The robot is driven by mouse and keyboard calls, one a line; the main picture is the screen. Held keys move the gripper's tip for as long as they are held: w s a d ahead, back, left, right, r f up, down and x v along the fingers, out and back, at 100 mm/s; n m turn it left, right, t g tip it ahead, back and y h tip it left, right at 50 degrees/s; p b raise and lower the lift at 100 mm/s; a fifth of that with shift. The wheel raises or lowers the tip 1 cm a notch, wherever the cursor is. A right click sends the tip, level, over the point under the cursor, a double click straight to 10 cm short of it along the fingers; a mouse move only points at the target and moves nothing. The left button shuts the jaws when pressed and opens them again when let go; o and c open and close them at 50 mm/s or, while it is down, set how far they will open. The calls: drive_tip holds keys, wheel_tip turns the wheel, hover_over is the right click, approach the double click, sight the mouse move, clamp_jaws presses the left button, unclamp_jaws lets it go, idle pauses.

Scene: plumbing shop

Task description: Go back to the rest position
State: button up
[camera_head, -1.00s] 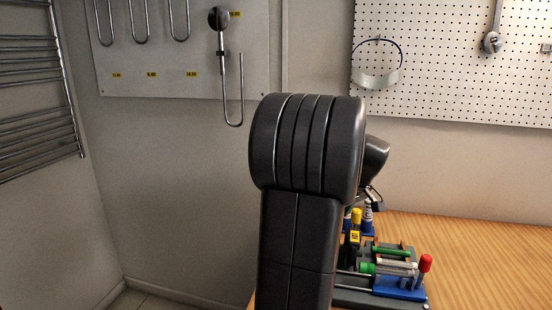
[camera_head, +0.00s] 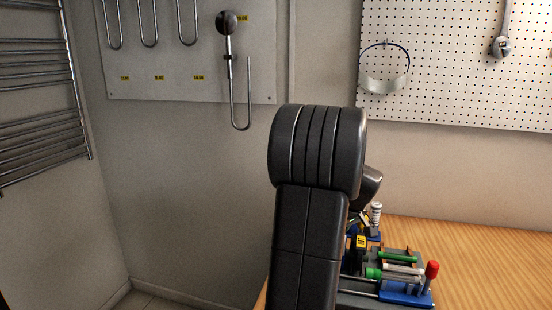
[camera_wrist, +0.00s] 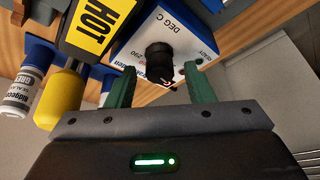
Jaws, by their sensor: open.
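My gripper (camera_wrist: 160,70) shows in the wrist view as two green fingers standing apart. A black knob on a white-and-blue box (camera_wrist: 190,28) marked "DEG C" shows beyond and between the fingers. I cannot tell how far off it is, and no thing is seen held. In the camera_head view my own dark arm stands in the middle and hides the gripper's fingers. A tool with a yellow "HOT" label (camera_wrist: 89,31) and a yellow end (camera_wrist: 60,98) is left of the fingers in the wrist view.
A wooden bench (camera_head: 480,262) carries a blue-and-grey rack (camera_head: 405,293) with a red-capped item (camera_head: 432,270) and green-and-white tools, close right of my arm. A white bottle (camera_wrist: 22,95) shows in the wrist view. A pegboard (camera_head: 450,70) hangs behind. The bench's right part is clear.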

drive_tip(key=v, duration=1.4)
drive_tip(key=x, duration=1.3)
drive_tip(key=shift+f, duration=0.25)
drive_tip(key=shift+w+a+f, duration=0.15)
drive_tip(key=shift+w+f, duration=0.05)
drive_tip(key=shift+f, duration=0.05)
drive_tip(key=shift+s+m+h+p, duration=0.1)
drive_tip(key=shift+m+h+p, duration=0.35)
drive_tip(key=shift+m, duration=0.65)
drive_tip(key=shift+a+m+h, duration=0.1)
drive_tip(key=shift+m+h, duration=0.4)
drive_tip(key=shift+m, duration=0.85)
drive_tip(key=shift+a+m+h, duration=0.1)
drive_tip(key=shift+m+h, duration=0.35)
drive_tip(key=shift+m, duration=0.9)
drive_tip(key=shift+a+f+m+h+b, duration=0.1)
drive_tip(key=shift+m+h+b, duration=0.5)
drive_tip(key=shift+m, duration=1.4)
drive_tip(key=shift+m+g+h, duration=0.6)
drive_tip(key=shift+m+h, duration=0.2)
drive_tip(key=shift+m, duration=1.4)
drive_tip(key=shift+w+v, duration=0.25)
drive_tip(key=shift+v, duration=0.7)
drive_tip(key=shift+s, duration=0.1)
